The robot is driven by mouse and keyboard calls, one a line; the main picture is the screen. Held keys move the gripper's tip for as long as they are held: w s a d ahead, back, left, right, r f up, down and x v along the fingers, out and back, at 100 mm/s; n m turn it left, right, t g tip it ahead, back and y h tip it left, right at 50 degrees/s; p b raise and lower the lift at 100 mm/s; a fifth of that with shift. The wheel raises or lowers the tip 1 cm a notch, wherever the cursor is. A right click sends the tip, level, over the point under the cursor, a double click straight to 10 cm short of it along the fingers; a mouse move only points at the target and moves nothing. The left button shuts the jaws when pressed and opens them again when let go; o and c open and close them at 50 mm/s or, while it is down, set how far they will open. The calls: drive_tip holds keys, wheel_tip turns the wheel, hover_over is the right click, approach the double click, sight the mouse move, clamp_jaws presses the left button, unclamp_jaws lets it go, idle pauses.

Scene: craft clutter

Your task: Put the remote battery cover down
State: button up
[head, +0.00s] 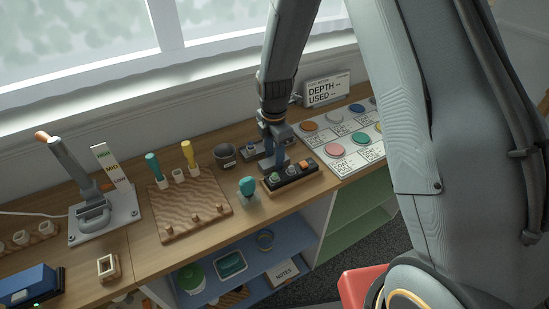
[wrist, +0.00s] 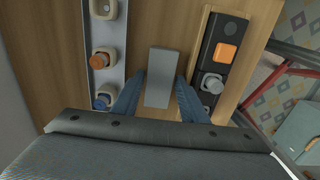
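The remote battery cover, a plain grey rectangular plate (wrist: 161,78), shows in the middle of the wrist view. My gripper (wrist: 160,92) has its two blue fingers along the plate's left and right sides, seemingly touching both, and the plate reaches past the fingertips. In the head view my gripper (head: 279,160) points down over the bench, between a grey strip and a black control box. I cannot make out the cover clearly there. Whether the cover touches the bench or hangs just above it, I cannot tell.
The black box (head: 291,177) with an orange button stands close on one side, and the grey strip with knobs (wrist: 103,50) on the other. Bare wood lies between them. A teal-topped item (head: 248,189), a dark cup (head: 224,155) and a label board (head: 346,146) are nearby.

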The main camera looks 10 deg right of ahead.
wheel_tip(320, 180, up, 11)
drive_tip(key=b, duration=0.3)
drive_tip(key=s+d+m, duration=0.5)
drive_tip(key=s+m, duration=0.4)
drive_tip(key=m, duration=0.2)
drive_tip(key=s+d+m, duration=0.6)
drive_tip(key=s+m, duration=0.4)
drive_tip(key=m, duration=0.1)
drive_tip(key=shift+s+d+r+m+t, duration=0.3)
drive_tip(key=shift+t, duration=0.1)
